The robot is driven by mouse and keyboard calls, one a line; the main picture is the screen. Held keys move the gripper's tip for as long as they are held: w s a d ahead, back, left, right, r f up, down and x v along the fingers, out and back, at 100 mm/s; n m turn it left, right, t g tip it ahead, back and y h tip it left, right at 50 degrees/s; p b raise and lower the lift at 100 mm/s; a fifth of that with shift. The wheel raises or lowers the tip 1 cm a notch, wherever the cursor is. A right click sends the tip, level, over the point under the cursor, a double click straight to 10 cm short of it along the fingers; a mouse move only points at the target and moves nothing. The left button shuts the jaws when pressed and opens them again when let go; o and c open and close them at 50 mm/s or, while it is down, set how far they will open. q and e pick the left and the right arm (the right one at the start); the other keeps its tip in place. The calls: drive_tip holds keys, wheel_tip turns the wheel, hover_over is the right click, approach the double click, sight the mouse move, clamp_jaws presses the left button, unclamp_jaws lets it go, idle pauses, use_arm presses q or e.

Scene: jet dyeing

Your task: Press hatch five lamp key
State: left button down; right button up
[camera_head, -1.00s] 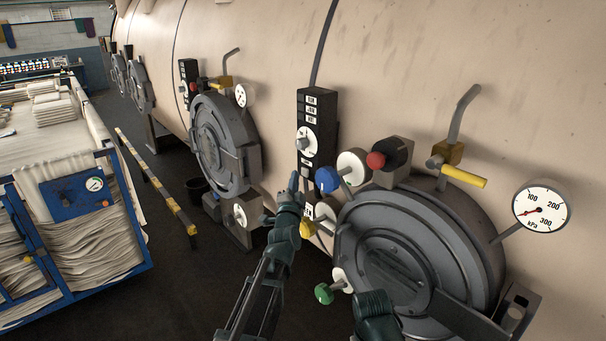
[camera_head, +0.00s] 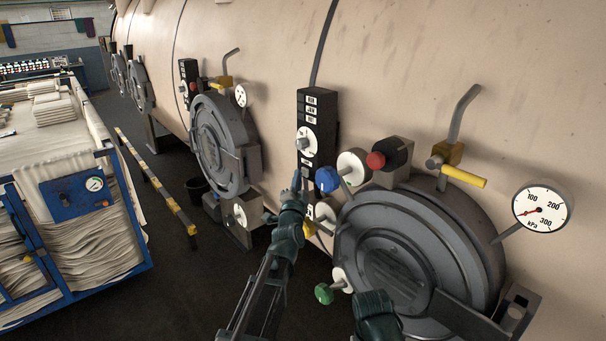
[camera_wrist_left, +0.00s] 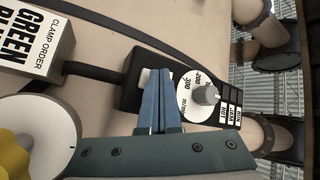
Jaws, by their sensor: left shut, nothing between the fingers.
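A black control panel (camera_head: 318,112) is fixed to the beige vessel, left of the large round hatch. It has a column of small labels, a white dial with a grey knob (camera_head: 303,143), and a lower part partly hidden by my gripper. In the left wrist view, a small white key (camera_wrist_left: 148,76) shows on the panel (camera_wrist_left: 130,92), below the dial. My left gripper (camera_head: 297,176) is shut and empty, its blue fingers pointing at the panel's lower end. In the wrist view the fingertips (camera_wrist_left: 158,72) overlap the key; I cannot tell whether they touch it.
A blue knob (camera_head: 327,179), a red knob (camera_head: 376,160) and a yellow-handled valve (camera_head: 463,176) surround the grey hatch (camera_head: 400,255). A green knob (camera_head: 324,293) sits lower. A clamp-order card (camera_wrist_left: 35,40) shows in the wrist view. A blue cart (camera_head: 75,195) stands left; dark floor is between.

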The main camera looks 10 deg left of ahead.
use_arm(q)
drive_tip(key=shift+w+d, duration=0.3)
drive_tip(key=shift+w, duration=0.1)
idle(0.3)
drive_tip(key=shift+s+a, duration=0.1)
drive_tip(key=shift+s, duration=0.05)
drive_tip(key=shift+s+a, duration=0.55)
drive_tip(key=shift+s, duration=0.15)
drive_tip(key=shift+s+a, duration=0.9)
drive_tip(key=shift+s, duration=0.3)
drive_tip(key=shift+s+a, duration=0.9)
drive_tip(key=shift+s, duration=0.25)
drive_tip(key=shift+f, duration=0.1)
